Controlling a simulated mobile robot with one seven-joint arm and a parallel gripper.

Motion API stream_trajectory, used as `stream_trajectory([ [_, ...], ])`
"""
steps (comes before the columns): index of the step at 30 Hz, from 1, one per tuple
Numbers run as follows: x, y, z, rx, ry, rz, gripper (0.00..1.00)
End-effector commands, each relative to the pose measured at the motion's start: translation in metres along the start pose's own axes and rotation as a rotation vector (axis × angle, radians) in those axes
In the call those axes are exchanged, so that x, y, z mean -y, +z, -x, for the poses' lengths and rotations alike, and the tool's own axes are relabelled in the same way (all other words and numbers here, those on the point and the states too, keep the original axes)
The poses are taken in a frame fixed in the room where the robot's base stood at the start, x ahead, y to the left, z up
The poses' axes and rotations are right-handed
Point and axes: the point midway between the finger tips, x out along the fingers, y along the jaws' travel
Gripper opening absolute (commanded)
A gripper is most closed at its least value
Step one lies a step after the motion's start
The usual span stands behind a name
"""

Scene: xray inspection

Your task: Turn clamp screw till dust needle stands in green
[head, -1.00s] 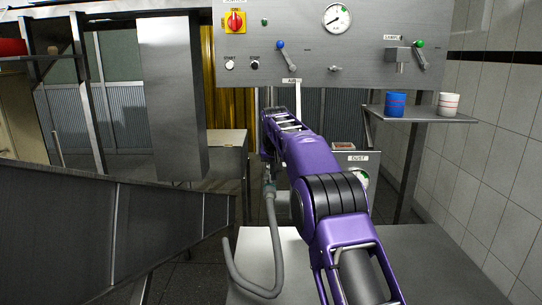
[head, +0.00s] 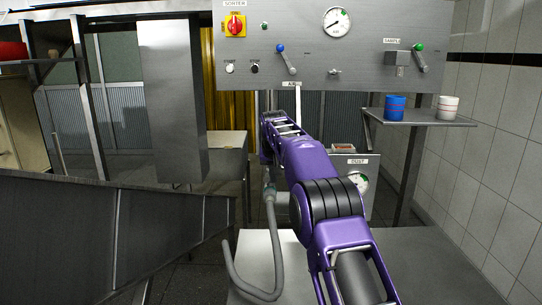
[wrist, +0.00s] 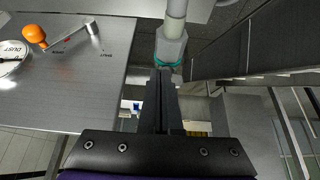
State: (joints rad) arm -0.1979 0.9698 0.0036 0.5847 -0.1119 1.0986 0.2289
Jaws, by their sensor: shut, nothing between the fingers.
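The dust gauge (head: 358,182) is on a grey box marked DUST behind my arm in the head view. My arm covers part of it, and its needle is too small to read. The gauge's edge (wrist: 10,58) shows at the far left of the wrist view, with an orange-knobbed lever (wrist: 60,38) beside it. My gripper (wrist: 161,75) is shut and empty, its fingers pointing towards a grey pipe fitting (wrist: 172,48) with a teal ring. I cannot make out the clamp screw for certain. My gripper is hidden behind my arm in the head view.
A grey hose (head: 275,255) curves beside my arm. A sloping metal chute (head: 100,230) fills the lower left. The control panel (head: 310,65) is above. A shelf (head: 420,119) at right holds a blue cup (head: 395,107) and a white cup (head: 447,107).

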Motion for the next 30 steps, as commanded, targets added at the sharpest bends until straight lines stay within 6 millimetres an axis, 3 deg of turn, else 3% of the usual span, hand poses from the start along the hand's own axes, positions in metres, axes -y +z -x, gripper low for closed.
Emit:
stream_trajectory([
  [30, 0.014, 0.002, 0.001, 0.000, 0.000, 0.000, 0.00],
])
